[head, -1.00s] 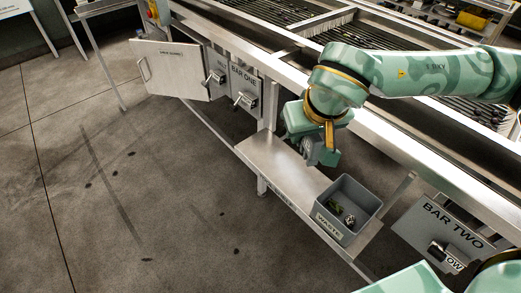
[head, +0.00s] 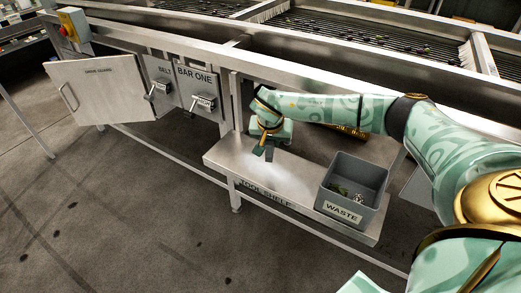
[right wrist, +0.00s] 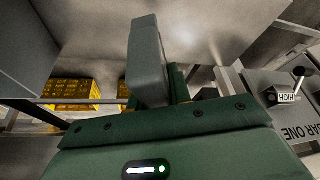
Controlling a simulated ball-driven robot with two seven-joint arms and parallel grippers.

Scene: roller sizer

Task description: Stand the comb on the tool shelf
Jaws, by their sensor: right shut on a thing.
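My right gripper (head: 264,150) is over the left part of the tool shelf (head: 225,152), pointing down. In the right wrist view it is shut on a grey, blocky thing (right wrist: 147,62), which I take to be the comb. No teeth can be made out, and its lower end shows only small and dark in the head view. I cannot tell whether it touches the shelf. The steel shelf also fills the top of the right wrist view (right wrist: 215,25). My left gripper is not in view.
A grey waste bin (head: 341,210) with small items inside stands on the shelf's right part. Bare shelf lies between it and the gripper. Belt and Bar One panels (head: 197,80) with handles and an open drive guard door (head: 100,90) are to the left.

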